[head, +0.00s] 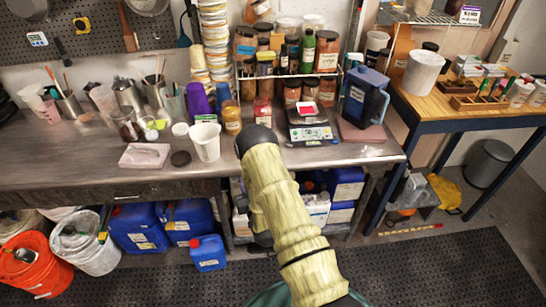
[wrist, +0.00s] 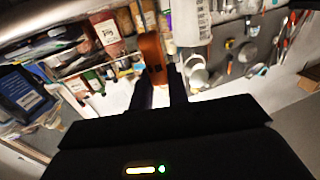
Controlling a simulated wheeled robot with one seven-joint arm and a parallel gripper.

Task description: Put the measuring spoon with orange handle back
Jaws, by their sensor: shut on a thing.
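My gripper (wrist: 162,92) shows in the wrist view as two dark fingers closed together. An orange-brown handle (wrist: 152,48) rises from between the fingertips; it looks like the measuring spoon's orange handle. The bowl of this spoon cannot be made out. In the head view my yellowish arm covers the middle of the picture, and the gripper and spoon are hidden. The wrist view also shows a pegboard (wrist: 265,18) at the right with several hanging tools, and pale round scoops or spoons (wrist: 197,72) near it.
The steel counter (head: 85,150) carries a white cup (head: 206,142), a scale (head: 312,132), a dark blue jug (head: 364,98) and several jars. Tall stacked cups (head: 214,45) stand behind. Blue canisters (head: 137,230) and an orange bucket (head: 35,268) sit below. The counter's front left is mostly clear.

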